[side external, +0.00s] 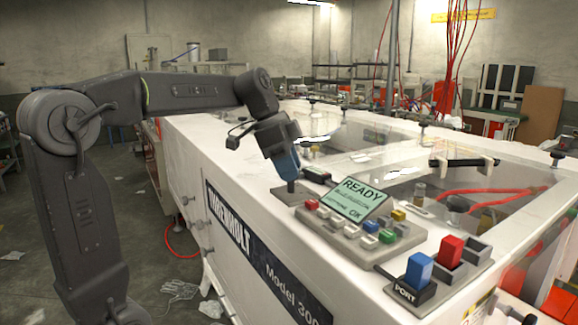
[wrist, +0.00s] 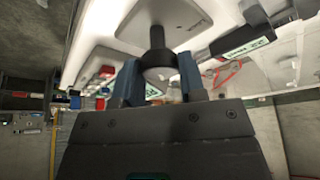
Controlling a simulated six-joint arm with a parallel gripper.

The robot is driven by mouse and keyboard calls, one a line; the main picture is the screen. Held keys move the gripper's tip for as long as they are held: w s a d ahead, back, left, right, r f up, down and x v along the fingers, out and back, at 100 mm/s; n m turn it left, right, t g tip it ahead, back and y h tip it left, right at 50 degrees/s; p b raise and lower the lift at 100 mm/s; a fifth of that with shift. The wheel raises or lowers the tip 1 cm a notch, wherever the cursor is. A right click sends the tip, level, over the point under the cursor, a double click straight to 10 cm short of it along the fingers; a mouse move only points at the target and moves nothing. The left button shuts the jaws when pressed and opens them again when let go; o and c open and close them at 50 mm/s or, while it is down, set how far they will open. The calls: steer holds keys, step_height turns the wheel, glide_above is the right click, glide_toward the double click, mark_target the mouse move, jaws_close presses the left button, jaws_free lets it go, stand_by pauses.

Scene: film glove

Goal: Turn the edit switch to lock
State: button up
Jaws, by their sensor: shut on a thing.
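A dark round knob (wrist: 160,66) on a short black shaft rises from a small grey plate (wrist: 190,18) in the wrist view. The plate also shows in the side view (side external: 298,194), on the white machine's top near its left edge. I take this knob to be the edit switch; no edit or lock marking is readable. My gripper (wrist: 160,78) has its blue fingers on either side of the knob and is shut on it. In the side view my gripper (side external: 288,170) points down at the plate, and its fingers hide most of the knob.
Just right of the plate is a small black box (side external: 317,174). A blue rocker (side external: 419,268) marked PORT and a red rocker (side external: 449,250) stand nearer the front. Clear covers lie behind.

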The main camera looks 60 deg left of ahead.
steer(key=n+t+y, duration=0.1)
steer(key=n, duration=0.3)
steer(key=shift+d, duration=0.1)
steer(key=n+y, duration=0.2)
steer(key=n, duration=0.2)
steer(key=shift+d+n, duration=0.1)
steer(key=shift+n, duration=0.3)
steer(key=n+y, duration=0.2)
steer(key=n, duration=0.2)
steer(key=shift+d, duration=0.1)
steer(key=shift+n+g+y, duration=0.4)
steer(key=shift+n+g, duration=0.2)
steer(key=shift+n, duration=1.3)
steer(key=o, duration=0.9)
steer(key=shift+r, duration=0.1)
steer(key=v, duration=1.3)
steer(key=shift+d+r, duration=0.25)
